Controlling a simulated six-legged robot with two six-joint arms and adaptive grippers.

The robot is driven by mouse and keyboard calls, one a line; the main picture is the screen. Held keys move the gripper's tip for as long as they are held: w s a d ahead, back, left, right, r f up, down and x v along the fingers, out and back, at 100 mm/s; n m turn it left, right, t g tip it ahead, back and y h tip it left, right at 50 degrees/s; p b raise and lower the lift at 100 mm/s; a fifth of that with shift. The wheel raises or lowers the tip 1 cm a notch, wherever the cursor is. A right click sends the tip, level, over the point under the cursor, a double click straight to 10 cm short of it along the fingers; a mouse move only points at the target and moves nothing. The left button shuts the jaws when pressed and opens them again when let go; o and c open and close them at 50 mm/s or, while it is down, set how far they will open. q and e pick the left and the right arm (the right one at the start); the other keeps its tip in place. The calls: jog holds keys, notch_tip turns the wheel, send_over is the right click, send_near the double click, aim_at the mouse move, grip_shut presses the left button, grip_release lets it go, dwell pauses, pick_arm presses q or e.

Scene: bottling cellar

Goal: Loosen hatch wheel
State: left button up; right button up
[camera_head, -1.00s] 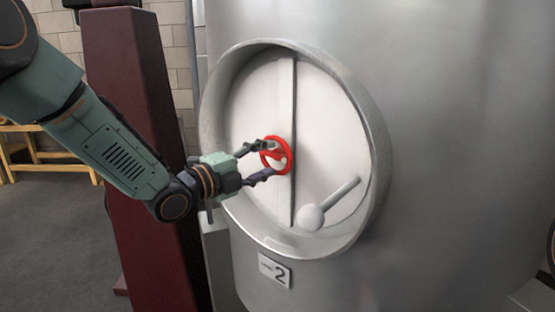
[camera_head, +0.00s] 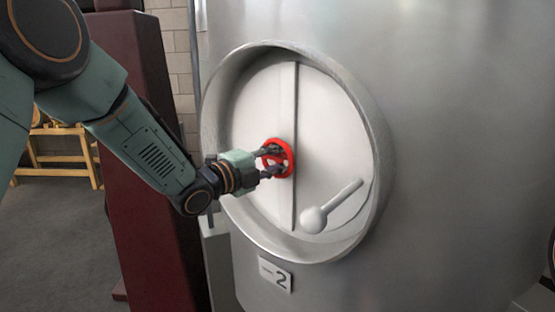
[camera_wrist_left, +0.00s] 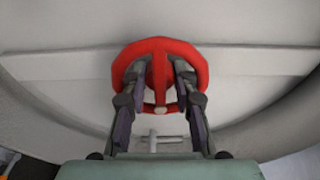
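The red hatch wheel (camera_head: 289,158) sits at the centre of the pale round hatch door (camera_head: 262,95). My left gripper (camera_head: 275,163) is at the wheel, with its fingertips within the rim's outline. In the left wrist view the wheel (camera_wrist_left: 160,46) is straight ahead, and the gripper (camera_wrist_left: 162,66) has one finger on each side of its upright middle spoke. The fingers are apart, but whether they press on the spoke or hub cannot be made out. The fingers hide parts of the wheel. My right gripper is out of view.
A thick metal collar (camera_head: 379,165) rings the hatch on the steel tank (camera_head: 460,130). A ball-ended handle (camera_head: 315,219) lies low right on the door. A number 2 plate (camera_head: 275,275) is below. A dark red post (camera_head: 150,180) stands behind my left arm.

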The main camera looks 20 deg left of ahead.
pick_arm(q)
grip_shut()
jog(key=shift+n, duration=0.3)
jog(key=n+p, duration=0.3)
jog(key=n, duration=0.2)
jog(key=shift+n+t, duration=0.3)
jog(key=shift+n, duration=0.1)
jog(key=n+p, duration=0.1)
jog(key=n, duration=0.3)
jog(key=n+p, duration=0.2)
jog(key=n, duration=0.1)
jog(key=shift+s+n+t+y, duration=0.1)
jog(key=shift+n+t+y, duration=0.3)
jog(key=n+p, duration=0.2)
jog(key=n, duration=0.4)
jog(key=shift+f+y, duration=0.1)
jog(key=shift+y, duration=0.2)
jog(key=shift+f+n+t+y+p, duration=0.2)
jog(key=shift+n+p, duration=0.35)
jog(key=shift+n, duration=0.85)
jog(key=shift+r+n+t+y+p, duration=0.1)
jog(key=shift+n+y+p, duration=0.3)
jog(key=shift+n, duration=1)
